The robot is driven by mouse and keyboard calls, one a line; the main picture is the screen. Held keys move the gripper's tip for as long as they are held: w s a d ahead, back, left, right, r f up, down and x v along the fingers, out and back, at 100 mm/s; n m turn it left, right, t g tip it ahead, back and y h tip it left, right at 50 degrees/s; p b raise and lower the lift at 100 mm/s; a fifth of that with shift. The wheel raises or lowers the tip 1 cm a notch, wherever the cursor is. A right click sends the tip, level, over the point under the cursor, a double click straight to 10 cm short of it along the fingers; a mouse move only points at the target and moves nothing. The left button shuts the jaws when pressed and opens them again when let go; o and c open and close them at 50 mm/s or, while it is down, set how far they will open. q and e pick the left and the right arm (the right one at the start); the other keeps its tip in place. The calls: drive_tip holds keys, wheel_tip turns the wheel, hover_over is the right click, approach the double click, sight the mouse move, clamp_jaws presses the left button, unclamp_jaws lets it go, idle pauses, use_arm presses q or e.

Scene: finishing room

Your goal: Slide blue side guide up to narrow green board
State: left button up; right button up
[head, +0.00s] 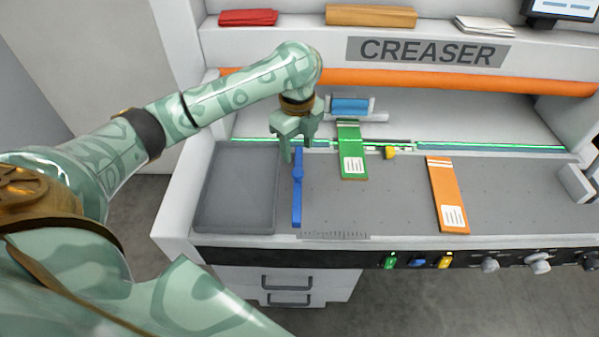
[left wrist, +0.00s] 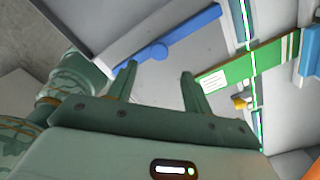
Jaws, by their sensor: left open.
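My left gripper (head: 298,152) is above the far end of the guide, between guide and board in the wrist view (left wrist: 158,72). Its fingers are apart with nothing between them. My right gripper is out of view.
An orange board (head: 447,195) lies further right on the bed. A yellow knob (head: 389,152) sits right of the green board. The grey tray (head: 235,187) is at the left.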

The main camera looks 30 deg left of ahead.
sight(297, 171)
use_arm(q)
wheel_tip(297, 171, down, 8)
drive_tip(key=b, duration=0.3)
drive_tip(key=shift+r, duration=0.1)
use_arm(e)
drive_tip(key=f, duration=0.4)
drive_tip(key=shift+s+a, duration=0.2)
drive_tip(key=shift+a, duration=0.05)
